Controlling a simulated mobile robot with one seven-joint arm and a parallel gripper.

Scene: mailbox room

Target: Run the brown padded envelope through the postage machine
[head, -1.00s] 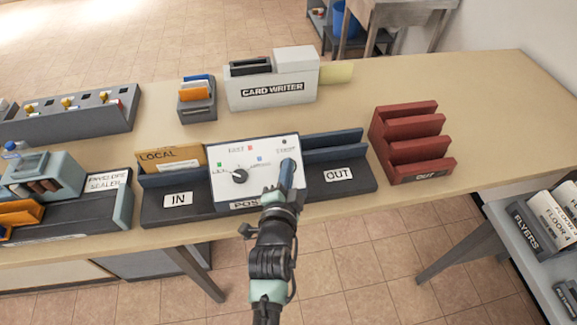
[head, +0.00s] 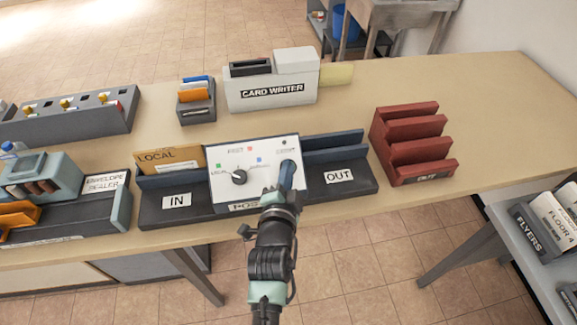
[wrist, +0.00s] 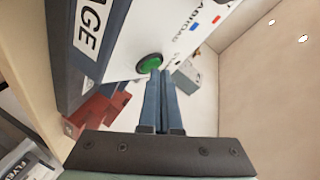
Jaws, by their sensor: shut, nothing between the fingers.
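The brown padded envelope (head: 172,158), marked LOCAL, stands in the IN slot at the left of the postage machine. The machine's white sloped panel (head: 255,165) carries a black dial (head: 239,177) and small coloured marks. Its OUT slot (head: 335,158) on the right looks empty. My gripper (head: 287,170) is shut and empty, at the right part of the panel. In the wrist view the shut fingers (wrist: 160,78) point at a green button (wrist: 150,63), with the tips at or very near it. I cannot tell whether they touch. In the head view my fingers hide the button.
A card writer (head: 268,92) stands behind the machine, and a red OUT rack (head: 410,145) to its right. The envelope sealer (head: 60,200) is at the left. A flyers shelf (head: 545,225) stands at the lower right. The table's right end is clear.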

